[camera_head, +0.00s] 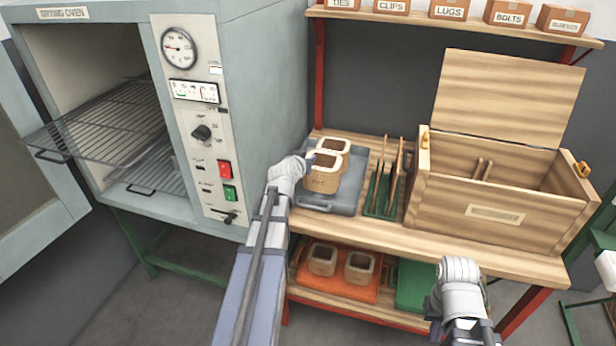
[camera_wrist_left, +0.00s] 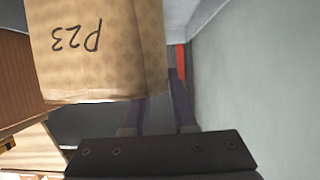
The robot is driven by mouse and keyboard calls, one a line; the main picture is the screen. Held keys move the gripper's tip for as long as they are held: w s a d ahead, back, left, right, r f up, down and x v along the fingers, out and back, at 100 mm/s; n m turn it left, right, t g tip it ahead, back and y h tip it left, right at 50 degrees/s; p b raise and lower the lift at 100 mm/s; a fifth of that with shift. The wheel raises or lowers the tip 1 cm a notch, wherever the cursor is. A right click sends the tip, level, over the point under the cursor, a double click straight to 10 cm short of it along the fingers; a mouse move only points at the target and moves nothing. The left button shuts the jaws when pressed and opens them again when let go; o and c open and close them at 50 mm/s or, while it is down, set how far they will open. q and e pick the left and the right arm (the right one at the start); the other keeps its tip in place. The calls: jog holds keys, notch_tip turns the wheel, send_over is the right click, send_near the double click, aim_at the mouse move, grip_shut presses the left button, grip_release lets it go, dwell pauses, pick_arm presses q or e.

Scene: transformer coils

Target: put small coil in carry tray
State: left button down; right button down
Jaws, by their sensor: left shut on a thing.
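In the left wrist view, a coil marked P23 (camera_wrist_left: 95,50) fills the upper left. My left gripper (camera_head: 312,157) is at the left side of the front coil and is shut on a coil, seemingly this one; its fingertips are largely hidden. I cannot tell whether that coil touches the tray. My right arm is low at right; its gripper fingers do not show.
An orange tray (camera_head: 340,284) with two more coils is on the lower shelf beside a green one (camera_head: 412,285). A green rack (camera_head: 378,195) and an open wooden box (camera_head: 490,221) stand right of the grey tray. An open oven (camera_head: 250,95) stands at left.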

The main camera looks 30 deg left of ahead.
pick_arm(q)
jog(key=shift+f+b, duration=1.85)
jog(key=shift+f, duration=0.15)
jog(key=shift+r, duration=0.1)
jog(key=c, duration=1.2)
grip_release()
jog(key=o, duration=0.5)
